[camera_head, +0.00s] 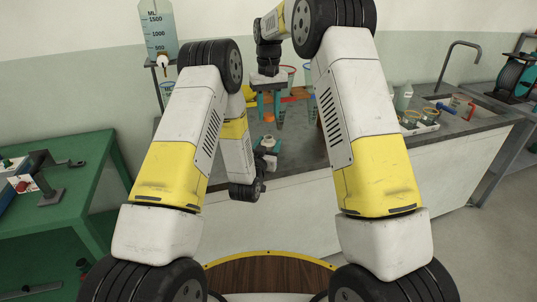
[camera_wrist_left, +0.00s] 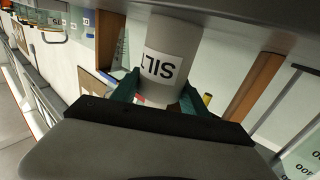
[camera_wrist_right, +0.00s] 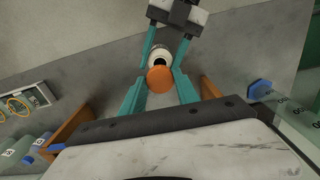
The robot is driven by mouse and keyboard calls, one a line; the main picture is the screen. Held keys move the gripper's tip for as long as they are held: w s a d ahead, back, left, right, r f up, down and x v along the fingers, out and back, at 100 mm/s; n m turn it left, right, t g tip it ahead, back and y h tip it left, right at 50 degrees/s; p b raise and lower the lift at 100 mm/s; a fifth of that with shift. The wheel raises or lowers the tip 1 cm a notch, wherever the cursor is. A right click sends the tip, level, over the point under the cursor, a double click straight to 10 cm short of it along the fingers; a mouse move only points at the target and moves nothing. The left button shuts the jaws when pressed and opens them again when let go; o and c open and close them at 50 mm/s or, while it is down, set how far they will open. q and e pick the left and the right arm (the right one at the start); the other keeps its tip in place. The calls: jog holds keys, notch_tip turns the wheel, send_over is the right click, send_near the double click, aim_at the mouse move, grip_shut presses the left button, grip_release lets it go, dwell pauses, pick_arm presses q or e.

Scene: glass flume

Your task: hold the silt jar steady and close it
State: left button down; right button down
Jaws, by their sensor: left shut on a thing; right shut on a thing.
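The silt jar (camera_wrist_left: 166,60) is a pale cylinder with a white SILT label. In the left wrist view it is between the teal fingers of my left gripper (camera_wrist_left: 158,95), which is shut on it. In the head view the jar (camera_head: 269,142) is upright at the counter's front, with my left gripper (camera_head: 266,155) low beside it. My right gripper (camera_head: 268,112) is above, shut on an orange lid (camera_wrist_right: 160,79). In the right wrist view the jar's pale rim (camera_wrist_right: 159,56) shows beyond the lid, partly covered. The lid appears above the jar and apart from it.
The grey counter (camera_head: 310,150) carries a wooden rack with coloured vessels close to the right gripper. A tray with cups (camera_head: 418,123) and a tap (camera_head: 458,62) are further right. A green table (camera_head: 65,185) stands left.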

send_over(269, 137)
jog(key=shift+a+f, duration=0.1)
jog(key=shift+f, duration=2.4)
jog(key=shift+f, duration=0.9)
jog(key=shift+f, duration=0.55)
